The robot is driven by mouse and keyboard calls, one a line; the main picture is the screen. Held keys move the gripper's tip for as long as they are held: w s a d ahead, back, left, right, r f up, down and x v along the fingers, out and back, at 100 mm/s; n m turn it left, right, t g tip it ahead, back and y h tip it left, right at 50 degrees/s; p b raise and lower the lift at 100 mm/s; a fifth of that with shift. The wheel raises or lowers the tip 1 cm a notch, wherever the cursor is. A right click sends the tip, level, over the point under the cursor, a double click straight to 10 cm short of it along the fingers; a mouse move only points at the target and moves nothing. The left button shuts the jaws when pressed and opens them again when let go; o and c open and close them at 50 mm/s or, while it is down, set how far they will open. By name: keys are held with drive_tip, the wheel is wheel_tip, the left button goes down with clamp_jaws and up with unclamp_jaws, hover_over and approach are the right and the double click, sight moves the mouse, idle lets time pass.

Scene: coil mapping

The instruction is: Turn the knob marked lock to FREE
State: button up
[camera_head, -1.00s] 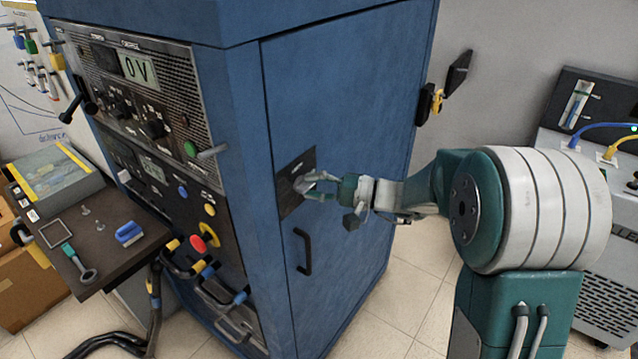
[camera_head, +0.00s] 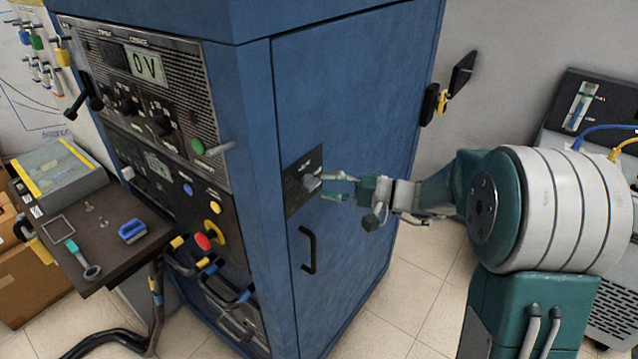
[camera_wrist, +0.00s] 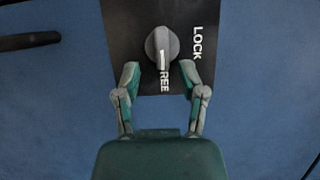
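The knob (camera_wrist: 162,46) is grey and round with a white pointer line, on a dark plate (camera_wrist: 118,30) on the cabinet's blue side. In the wrist view its pointer points down at the word FREE, whose first letter is covered; LOCK is printed to the upper right. In the head view the knob (camera_head: 311,184) shows at the plate's right part. My gripper (camera_wrist: 160,78) is open. Its two fingertips are spread on either side, just short of the knob, with a gap to it.
A black door handle (camera_head: 307,250) is below the plate on the blue cabinet (camera_head: 350,90). A shelf (camera_head: 100,260) with tools is at the left. A grey unit with blue and yellow cables (camera_head: 585,150) stands at the right. Tiled floor is free between.

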drive_tip(key=v, duration=0.9)
drive_tip(key=shift+d, duration=0.35)
drive_tip(key=shift+s+f, duration=0.1)
drive_tip(key=s+a+n+g+h, duration=0.2)
drive_tip(key=s+a+g+h, duration=0.25)
drive_tip(key=s+h, duration=0.65)
drive_tip(key=s+d+n+t+h, duration=0.1)
drive_tip(key=s+d+t+h, duration=0.4)
drive_tip(key=s, duration=0.7)
drive_tip(key=shift+s+d+r+h, duration=0.25)
drive_tip(key=shift+d+r+h, duration=0.25)
drive_tip(key=shift+d+h, duration=0.3)
